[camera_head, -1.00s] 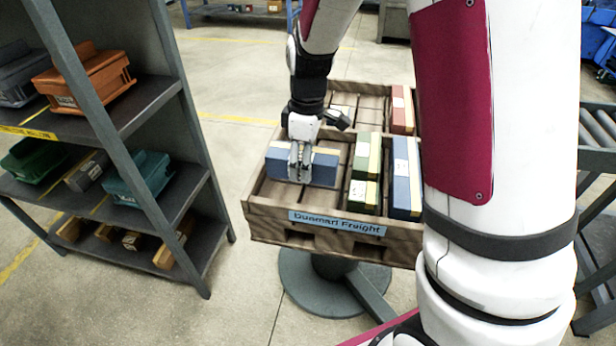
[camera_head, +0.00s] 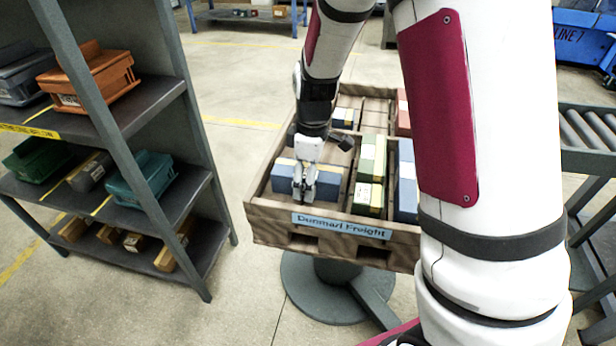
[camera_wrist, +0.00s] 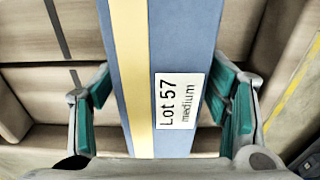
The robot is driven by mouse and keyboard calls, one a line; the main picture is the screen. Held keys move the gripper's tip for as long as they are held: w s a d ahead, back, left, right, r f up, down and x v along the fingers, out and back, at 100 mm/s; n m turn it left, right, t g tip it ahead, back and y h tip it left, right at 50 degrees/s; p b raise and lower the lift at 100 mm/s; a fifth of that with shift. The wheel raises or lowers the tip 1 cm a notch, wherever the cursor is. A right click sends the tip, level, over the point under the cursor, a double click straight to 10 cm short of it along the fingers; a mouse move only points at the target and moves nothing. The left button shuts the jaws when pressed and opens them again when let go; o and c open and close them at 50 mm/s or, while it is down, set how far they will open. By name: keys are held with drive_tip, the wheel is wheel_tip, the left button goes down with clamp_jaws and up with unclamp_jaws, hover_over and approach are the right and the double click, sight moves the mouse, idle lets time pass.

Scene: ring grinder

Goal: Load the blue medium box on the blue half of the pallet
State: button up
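The blue medium box (camera_head: 330,182), with a cream band and a "Lot 57 medium" label, lies level low in the front left part of the wooden pallet (camera_head: 262,215). In the wrist view the box (camera_wrist: 175,40) runs between the green finger pads. My gripper (camera_head: 304,190) straddles its middle from above. In the wrist view my gripper (camera_wrist: 160,95) is shut on it, with pads against both sides. I cannot tell whether its underside touches the slats. No blue marking of a pallet half is visible.
Green boxes (camera_head: 370,160), a blue box (camera_head: 406,180) and a red box (camera_head: 403,110) stand on the pallet's right side. A small blue box (camera_head: 343,117) lies toward the back. A shelf (camera_head: 195,200) with bins stands left, a roller conveyor (camera_head: 590,130) right.

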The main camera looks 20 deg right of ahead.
drive_tip(key=shift+r, duration=0.15)
drive_tip(key=r+p, duration=0.1)
drive_tip(key=r, duration=0.3)
drive_tip(key=r+p, duration=0.1)
drive_tip(key=r, duration=0.3)
drive_tip(key=r+p, duration=0.1)
drive_tip(key=r, duration=0.3)
drive_tip(key=shift+s+d, duration=0.15)
drive_tip(key=shift+d, duration=0.1)
drive_tip(key=s+r+m, duration=0.5)
drive_tip(key=s+r, duration=0.5)
drive_tip(key=s, duration=0.5)
drive_tip(key=s+m, duration=0.6)
drive_tip(key=s, duration=1.1)
drive_tip(key=shift+s+t+h, duration=0.3)
drive_tip(key=shift+s, duration=0.05)
wheel_tip(320, 180, up, 19)
drive_tip(key=t+p, duration=0.3)
drive_tip(key=p, duration=1.5)
drive_tip(key=shift+r, duration=0.15)
